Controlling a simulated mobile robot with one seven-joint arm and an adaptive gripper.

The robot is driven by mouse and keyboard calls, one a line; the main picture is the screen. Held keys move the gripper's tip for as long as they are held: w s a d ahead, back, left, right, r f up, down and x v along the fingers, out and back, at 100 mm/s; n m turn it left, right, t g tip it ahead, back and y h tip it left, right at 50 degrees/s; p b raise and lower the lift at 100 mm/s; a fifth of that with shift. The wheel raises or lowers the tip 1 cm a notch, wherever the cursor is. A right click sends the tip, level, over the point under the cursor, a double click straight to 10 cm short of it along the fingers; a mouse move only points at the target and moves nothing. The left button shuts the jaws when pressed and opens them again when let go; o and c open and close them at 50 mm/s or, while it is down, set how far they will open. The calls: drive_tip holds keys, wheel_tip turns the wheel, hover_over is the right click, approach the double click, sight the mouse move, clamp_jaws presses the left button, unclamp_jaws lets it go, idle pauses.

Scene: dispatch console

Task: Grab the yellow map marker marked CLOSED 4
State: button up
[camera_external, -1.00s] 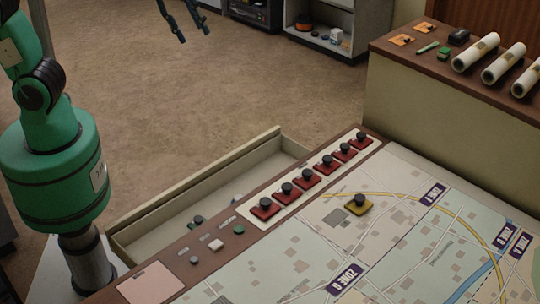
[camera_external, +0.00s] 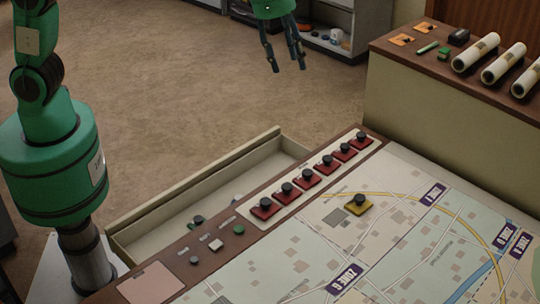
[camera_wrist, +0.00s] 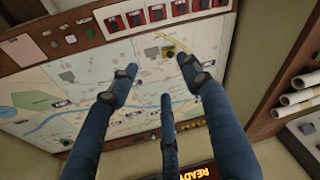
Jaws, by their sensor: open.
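The yellow map marker (camera_external: 359,204) with a black knob lies on the map near the row of red markers. I cannot read its label. It also shows in the wrist view (camera_wrist: 169,51), between and beyond the tips of my fingers. My gripper (camera_external: 288,68) hangs in the air above and behind the console, well apart from the marker. In the wrist view my gripper (camera_wrist: 155,70) has its fingers spread, with nothing between them.
Several red markers (camera_external: 326,162) stand in a pale strip along the map's far edge. An open drawer (camera_external: 150,212) juts out at the console's left. A raised shelf (camera_external: 410,60) with white rolls (camera_external: 475,53) and small items stands at the right. The map (camera_external: 410,215) is largely flat and clear.

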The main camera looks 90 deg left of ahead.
drive_tip(key=w+d+f+m+g+p, duration=0.1)
drive_tip(key=w+d+f, duration=0.2)
drive_tip(key=w+f, duration=0.6)
drive_tip(key=w+d+f+p, duration=0.2)
drive_tip(key=w+d+f, duration=0.2)
drive_tip(key=w+f, duration=0.5)
wheel_tip(320, 180, down, 6)
drive_tip(key=shift+w+f+m+g, duration=0.15)
drive_tip(key=shift+w+m+g, duration=0.15)
drive_tip(key=shift+m+g, duration=0.1)
drive_tip(key=shift+f, duration=0.15)
hover_over(360, 197)
drive_tip(key=s, duration=0.1)
drive_tip(key=shift+f, duration=4.1)
drive_tip(key=shift+f, duration=0.1)
drive_tip(key=shift+w+f, duration=0.2)
drive_tip(key=shift+f, duration=1.05)
drive_tip(key=shift+w+f, duration=0.2)
drive_tip(key=shift+f, duration=1)
